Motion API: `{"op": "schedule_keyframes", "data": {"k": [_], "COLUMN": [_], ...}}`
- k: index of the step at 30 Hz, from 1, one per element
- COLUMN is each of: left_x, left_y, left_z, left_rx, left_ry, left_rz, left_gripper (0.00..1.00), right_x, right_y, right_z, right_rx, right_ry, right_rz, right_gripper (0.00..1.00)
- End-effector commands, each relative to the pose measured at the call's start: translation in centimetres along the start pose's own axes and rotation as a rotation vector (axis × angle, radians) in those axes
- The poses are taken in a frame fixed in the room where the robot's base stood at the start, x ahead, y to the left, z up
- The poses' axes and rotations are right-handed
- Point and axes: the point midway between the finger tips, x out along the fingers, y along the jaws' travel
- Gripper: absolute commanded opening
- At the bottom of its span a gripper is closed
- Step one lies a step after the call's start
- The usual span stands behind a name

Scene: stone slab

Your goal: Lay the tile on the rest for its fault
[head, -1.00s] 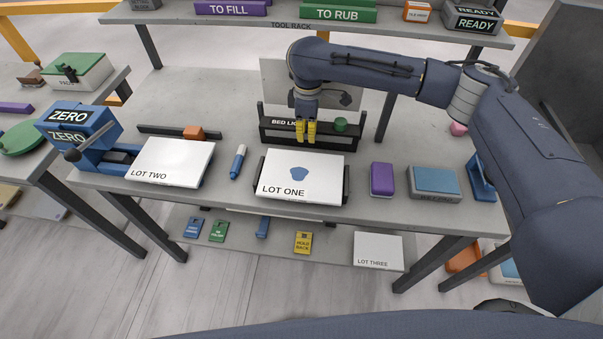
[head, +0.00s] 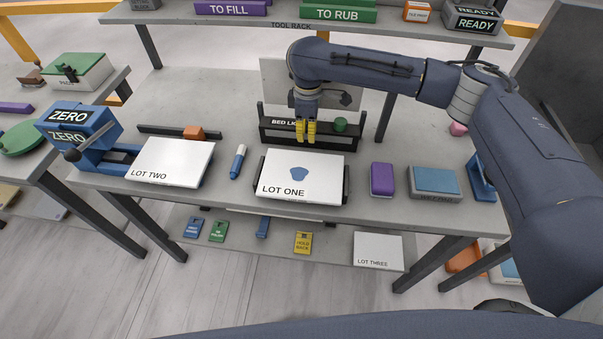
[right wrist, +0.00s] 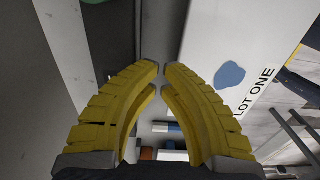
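The tile marked LOT ONE (head: 318,175) is white with a blue patch (head: 299,173) and lies on a dark holder at the bench's front middle. It also shows at the right wrist view's right (right wrist: 245,60). My right gripper (head: 306,133) points down behind the tile, by the black BED LIGHT bar (head: 275,131). Its yellow fingertips (right wrist: 161,68) nearly meet with nothing between them. The raised rack bears a purple TO FILL block (head: 232,9), a green TO RUB block (head: 338,13) and a READY block (head: 474,22). My left gripper is out of view.
The LOT TWO tile (head: 172,162) lies left, by the blue ZERO device (head: 78,133). A blue-and-white marker (head: 238,162) lies between the tiles. A purple block (head: 382,179) and a blue-topped pad (head: 435,182) are right. The LOT THREE tile (head: 378,250) and several tags are below.

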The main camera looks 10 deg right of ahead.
Motion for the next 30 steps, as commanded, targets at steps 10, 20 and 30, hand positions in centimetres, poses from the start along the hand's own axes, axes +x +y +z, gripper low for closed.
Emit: {"op": "schedule_keyframes", "data": {"k": [10,20,30], "left_x": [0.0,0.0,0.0], "left_y": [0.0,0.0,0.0], "left_z": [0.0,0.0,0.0], "left_rx": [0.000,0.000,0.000], "left_ry": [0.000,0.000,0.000], "left_rz": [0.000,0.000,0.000], "left_gripper": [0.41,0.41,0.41], "right_x": [0.1,1.5,2.9], "right_y": [0.0,0.0,0.0], "right_z": [0.0,0.0,0.0], "right_rx": [0.000,0.001,0.000], "right_ry": [0.000,-0.001,-0.001], "right_rz": [0.000,0.000,0.000], "right_gripper": [0.00,0.00,0.00]}}
